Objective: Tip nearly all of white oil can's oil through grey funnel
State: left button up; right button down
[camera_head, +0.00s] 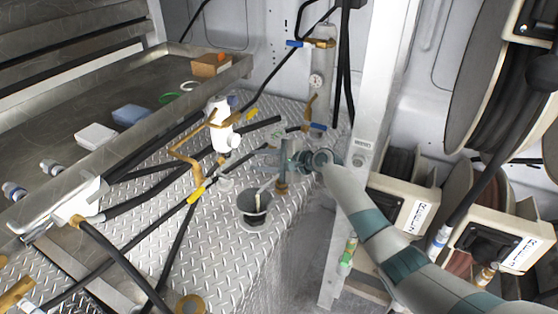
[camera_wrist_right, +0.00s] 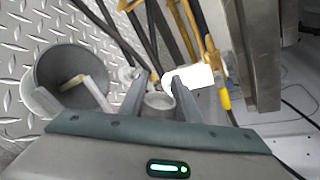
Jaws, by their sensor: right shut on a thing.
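The grey funnel (camera_head: 255,210) stands upright on the diamond-plate deck; its dark open mouth also shows at the left of the wrist view (camera_wrist_right: 48,75). My right gripper (camera_head: 262,155) is beside and above it, reaching in from the right, shut on the white oil can. Of the can (camera_head: 266,186), I make out only a narrow pale part slanting down to the funnel's mouth, seen also in the wrist view (camera_wrist_right: 94,92). A pale yellow streak, seemingly oil, shows inside the mouth. The can's body is mostly hidden or hard to make out. My left gripper is not in view.
A white filter unit (camera_head: 220,128) with brass pipes stands behind the funnel. A small pale cup-like part (camera_head: 225,183) is left of it. Black hoses cross the deck (camera_head: 215,255). Hose reels (camera_head: 490,100) fill the right.

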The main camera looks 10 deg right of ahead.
jog(key=shift+a, duration=0.1)
dwell(0.3)
jog(key=shift+w+a, duration=0.4)
jog(key=shift+a, duration=0.2)
jog(key=shift+s+d, duration=0.1)
dwell(0.3)
jog(key=shift+s+d+r+p, duration=0.15)
jog(key=shift+s+d+p, duration=0.3)
jog(key=shift+p, duration=0.3)
jog(key=shift+w+a, duration=0.1)
